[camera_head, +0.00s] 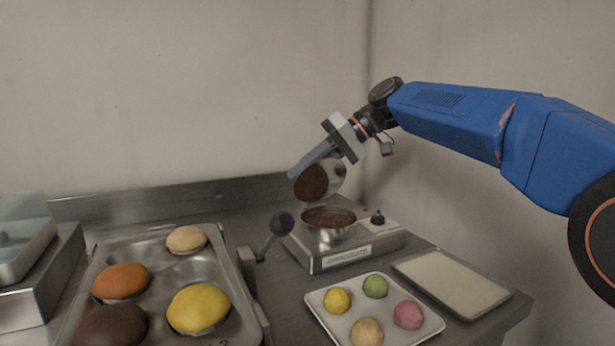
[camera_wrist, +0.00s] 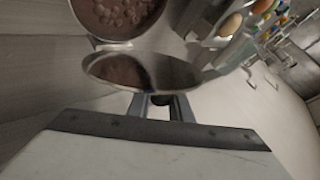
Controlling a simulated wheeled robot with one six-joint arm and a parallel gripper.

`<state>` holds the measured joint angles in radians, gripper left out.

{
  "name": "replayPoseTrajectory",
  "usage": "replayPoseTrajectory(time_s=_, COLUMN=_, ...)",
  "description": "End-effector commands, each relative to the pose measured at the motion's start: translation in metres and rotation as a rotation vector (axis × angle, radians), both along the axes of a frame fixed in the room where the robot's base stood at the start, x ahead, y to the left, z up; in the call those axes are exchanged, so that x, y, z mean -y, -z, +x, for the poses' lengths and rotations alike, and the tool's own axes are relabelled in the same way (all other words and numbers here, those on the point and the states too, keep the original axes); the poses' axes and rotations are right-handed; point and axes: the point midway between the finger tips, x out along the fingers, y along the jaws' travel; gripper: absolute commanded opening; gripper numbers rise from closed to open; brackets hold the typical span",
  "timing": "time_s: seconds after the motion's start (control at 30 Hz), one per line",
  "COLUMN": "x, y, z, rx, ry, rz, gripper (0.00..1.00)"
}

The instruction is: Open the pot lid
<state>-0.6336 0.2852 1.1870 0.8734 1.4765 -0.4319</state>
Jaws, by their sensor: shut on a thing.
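The pot (camera_head: 329,232) is a small metal bowl set in a steel warmer with a lettered front plate, and dark brown contents show inside it. Its round metal lid (camera_head: 338,178) is off the opening and steeply tilted above it, with brown on its face that may be a reflection. My gripper (camera_head: 306,164) is shut on the lid, reaching in from the upper right. In the wrist view, the lid (camera_wrist: 181,73) is just beyond my fingers (camera_wrist: 160,104), and the pot (camera_wrist: 116,36) with brown lumpy contents shows behind it. The exact grip point is hidden.
A black knob (camera_head: 378,217) is on the warmer. A dark-ended lever (camera_head: 282,223) stands left of it. A metal tray (camera_head: 229,304) of coloured buns is at left, a white tray (camera_head: 338,322) of small balls in front, a flat pale tray (camera_head: 453,282) at right. Walls stand behind.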

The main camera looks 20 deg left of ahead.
Motion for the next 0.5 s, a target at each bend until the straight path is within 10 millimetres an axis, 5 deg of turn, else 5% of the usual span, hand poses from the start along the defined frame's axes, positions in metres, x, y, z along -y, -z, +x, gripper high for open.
replayPoseTrajectory(time_s=0.5, x=-0.021, y=0.007, z=0.019, rx=-0.045, ry=0.0, rz=-0.054, gripper=0.0)
